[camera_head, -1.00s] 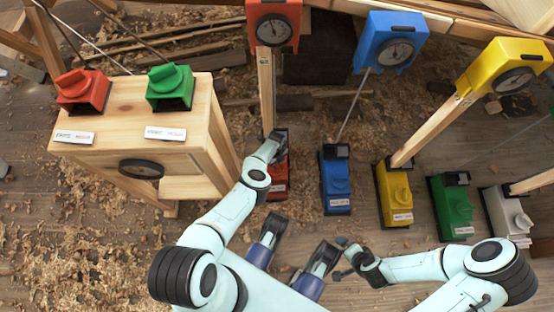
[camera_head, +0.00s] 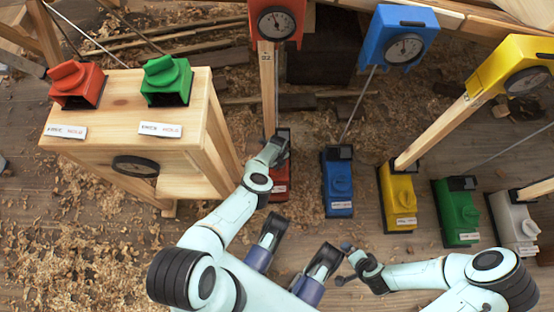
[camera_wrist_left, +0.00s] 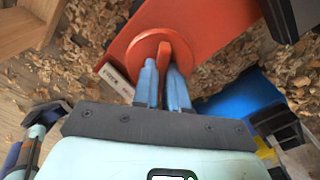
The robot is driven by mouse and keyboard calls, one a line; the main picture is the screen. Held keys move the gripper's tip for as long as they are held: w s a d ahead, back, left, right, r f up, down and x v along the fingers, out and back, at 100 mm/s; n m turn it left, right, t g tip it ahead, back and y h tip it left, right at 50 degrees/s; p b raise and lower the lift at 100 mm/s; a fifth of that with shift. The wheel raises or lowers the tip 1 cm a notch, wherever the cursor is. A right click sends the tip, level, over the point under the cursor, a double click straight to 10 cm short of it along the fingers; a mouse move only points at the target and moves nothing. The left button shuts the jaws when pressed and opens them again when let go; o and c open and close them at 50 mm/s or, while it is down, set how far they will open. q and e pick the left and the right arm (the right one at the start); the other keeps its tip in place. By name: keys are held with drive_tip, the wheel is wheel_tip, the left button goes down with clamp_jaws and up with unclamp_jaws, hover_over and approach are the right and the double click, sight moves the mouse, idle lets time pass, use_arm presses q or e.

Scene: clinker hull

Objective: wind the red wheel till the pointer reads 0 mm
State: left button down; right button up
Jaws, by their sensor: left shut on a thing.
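The red wheel (camera_wrist_left: 138,52) is a round disc with a raised bar on a red floor unit (camera_head: 279,190), seen closely in the left wrist view. My left gripper (camera_wrist_left: 162,68) is shut on the wheel's bar, one blue finger on each side. In the head view my left gripper (camera_head: 277,145) and wrist hide most of the wheel. A red gauge (camera_head: 277,22) with a round dark dial stands above it on a wooden post; its needle is too small to read in mm. My right gripper (camera_head: 344,264) is open and empty above the floor.
Blue (camera_head: 338,182), yellow (camera_head: 398,197), green (camera_head: 457,212) and white (camera_head: 513,218) floor units stand in a row to the right. A wooden stand (camera_head: 115,110) at left carries a red knob box (camera_head: 76,84) and a green one (camera_head: 166,80). Shavings cover the floor.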

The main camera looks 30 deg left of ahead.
use_arm(q)
drive_tip(key=shift+m, duration=2.2)
drive_tip(key=c, duration=1.2)
unclamp_jaws()
drive_tip(key=shift+o, duration=0.2)
drive_tip(key=shift+r, duration=0.1)
